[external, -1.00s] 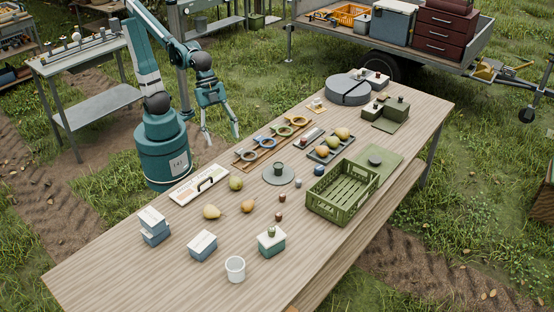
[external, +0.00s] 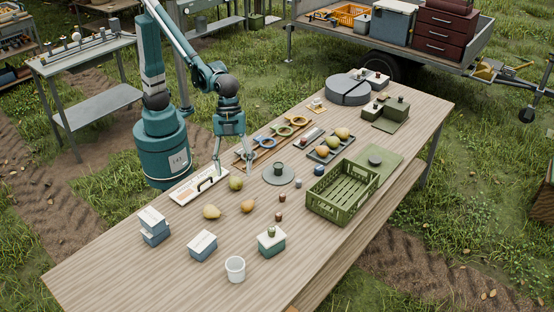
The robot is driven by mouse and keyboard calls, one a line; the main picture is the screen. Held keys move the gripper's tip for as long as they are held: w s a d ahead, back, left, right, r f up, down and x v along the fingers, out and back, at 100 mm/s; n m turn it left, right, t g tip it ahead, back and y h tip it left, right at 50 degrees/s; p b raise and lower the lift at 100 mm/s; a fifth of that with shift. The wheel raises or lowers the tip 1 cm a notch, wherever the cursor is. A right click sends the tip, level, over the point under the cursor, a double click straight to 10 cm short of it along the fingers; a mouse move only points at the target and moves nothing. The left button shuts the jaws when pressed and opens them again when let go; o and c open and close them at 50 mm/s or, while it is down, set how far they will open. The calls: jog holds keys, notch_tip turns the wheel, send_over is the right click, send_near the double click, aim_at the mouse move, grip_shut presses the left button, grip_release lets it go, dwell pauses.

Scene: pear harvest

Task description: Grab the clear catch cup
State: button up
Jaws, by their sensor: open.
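The catch cup (external: 235,270), a pale, whitish cup that looks translucent, stands upright near the front edge of the wooden table (external: 130,270). My gripper (external: 233,170) is open and empty, fingers pointing down. It is over the far side of the table, near the white board with a dark handle (external: 198,186) and a green pear (external: 236,183). It is well apart from the cup, which is farther toward the front. Nothing hides the cup.
Between gripper and cup lie a yellow pear (external: 211,212) and a brown-orange pear (external: 248,206). A green box with a pale lid (external: 271,243) stands right of the cup, a blue-white box (external: 202,246) left. A green crate (external: 342,190) sits farther right.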

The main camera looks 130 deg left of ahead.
jog(key=w+d+f+m+g+p, duration=0.1)
jog(key=w+d+f+m+p, duration=0.15)
jog(key=w+d+f, duration=0.5)
jog(key=m+g+h, duration=0.1)
jog(key=m+g, duration=0.1)
jog(key=m, duration=0.2)
send_over(236, 265)
jog(key=w+a, duration=0.1)
jog(key=a, duration=0.1)
notch_tip(236, 265, down, 9)
jog(key=shift+w+d+f+m+h+p, duration=0.3)
jog(key=shift+d+f+m+p, duration=0.1)
jog(key=shift+d+f, duration=0.15)
jog(key=shift+x, duration=1.2)
jog(key=shift+d+f, duration=0.1)
jog(key=shift+b+x, duration=0.55)
jog(key=shift+x, duration=1.95)
jog(key=shift+w, duration=0.2)
jog(key=shift+c, duration=0.2)
